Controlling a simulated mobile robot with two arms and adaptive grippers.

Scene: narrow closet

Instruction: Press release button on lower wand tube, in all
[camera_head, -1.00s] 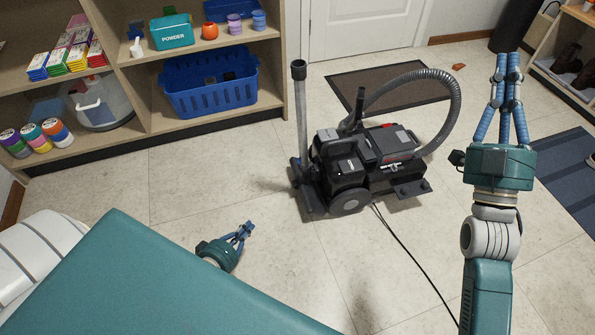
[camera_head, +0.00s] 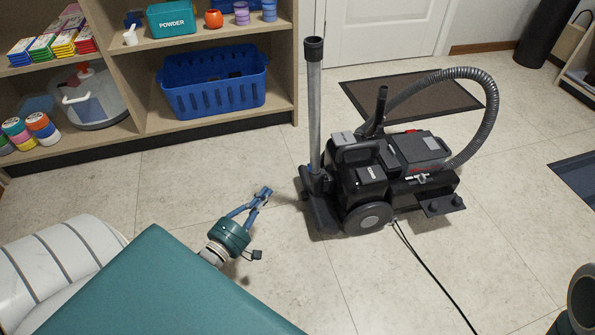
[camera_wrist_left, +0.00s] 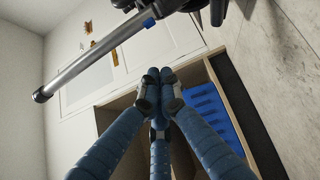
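The lower wand tube (camera_head: 315,115) is a grey metal tube standing nearly upright, with a black collar at its top and its foot in the black floor head of the vacuum cleaner (camera_head: 385,180). In the left wrist view the tube (camera_wrist_left: 95,60) runs slanting across the upper left. A small blue piece, which looks like the release button (camera_wrist_left: 149,22), shows near its black fitting. My left gripper (camera_head: 263,192) is low, left of the tube and apart from it. Its blue fingertips (camera_wrist_left: 160,76) are together with nothing between them. My right gripper is not in view.
Shelves with a blue basket (camera_head: 212,95) stand behind on the left. The grey hose (camera_head: 487,110) arches over the vacuum's right side. A dark cord (camera_head: 430,270) trails across the floor. A brown mat (camera_head: 415,100) lies by the door.

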